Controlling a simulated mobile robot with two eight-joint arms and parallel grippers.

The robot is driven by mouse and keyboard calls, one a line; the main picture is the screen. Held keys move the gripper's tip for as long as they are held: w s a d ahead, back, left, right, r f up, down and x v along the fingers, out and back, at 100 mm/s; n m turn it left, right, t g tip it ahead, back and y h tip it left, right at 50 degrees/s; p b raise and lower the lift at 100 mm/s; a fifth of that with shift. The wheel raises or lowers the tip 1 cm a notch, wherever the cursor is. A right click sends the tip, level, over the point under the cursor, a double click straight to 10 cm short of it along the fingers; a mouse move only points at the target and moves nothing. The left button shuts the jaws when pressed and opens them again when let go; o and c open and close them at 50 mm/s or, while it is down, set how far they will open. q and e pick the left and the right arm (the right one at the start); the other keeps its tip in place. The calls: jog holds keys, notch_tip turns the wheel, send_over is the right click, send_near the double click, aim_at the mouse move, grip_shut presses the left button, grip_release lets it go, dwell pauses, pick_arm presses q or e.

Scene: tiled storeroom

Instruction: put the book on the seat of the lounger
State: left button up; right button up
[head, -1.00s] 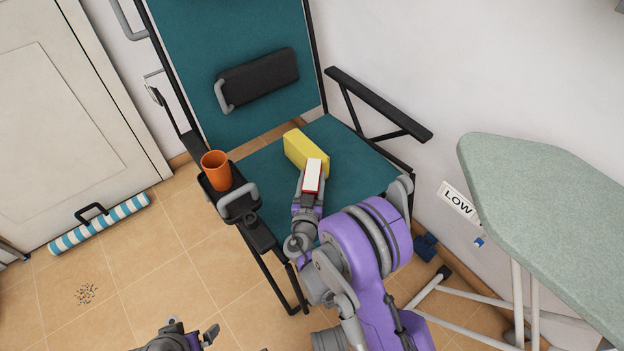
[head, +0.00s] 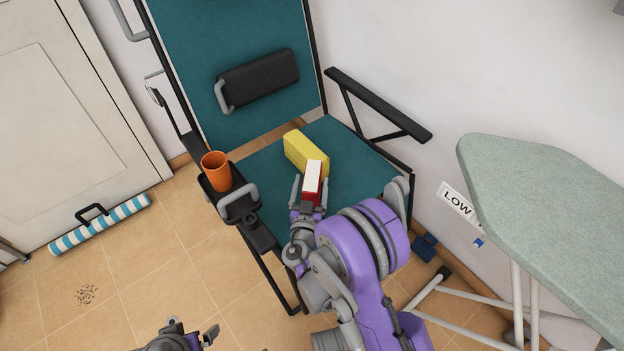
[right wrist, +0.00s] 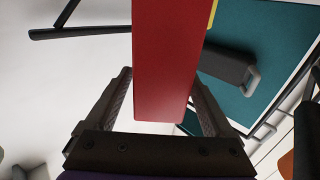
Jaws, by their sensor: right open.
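The book (head: 312,182) is red with a white side, and it stands over the teal seat of the lounger (head: 265,177), close to a yellow block (head: 305,153). My right gripper (head: 308,205) is open, with its fingers on either side of the book. In the right wrist view the red book (right wrist: 168,65) lies between the spread fingers (right wrist: 162,105), with a clear gap at the left finger. Whether the book's underside touches the seat is hidden. My left gripper (head: 190,338) is only partly in view at the bottom edge, away from the lounger.
An orange cup (head: 216,171) stands on the lounger's left armrest. The right armrest (head: 378,103) and a black cushion (head: 258,79) frame the seat. An ironing board (head: 550,205) stands at the right. A striped roll (head: 100,224) lies by the door. The seat's left part is bare.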

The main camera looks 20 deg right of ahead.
aim_at(309, 196)
jog(key=v, duration=0.5)
jog(key=shift+s+a+p, duration=0.15)
jog(key=shift+s+p, duration=0.2)
jog(key=shift+p, duration=0.05)
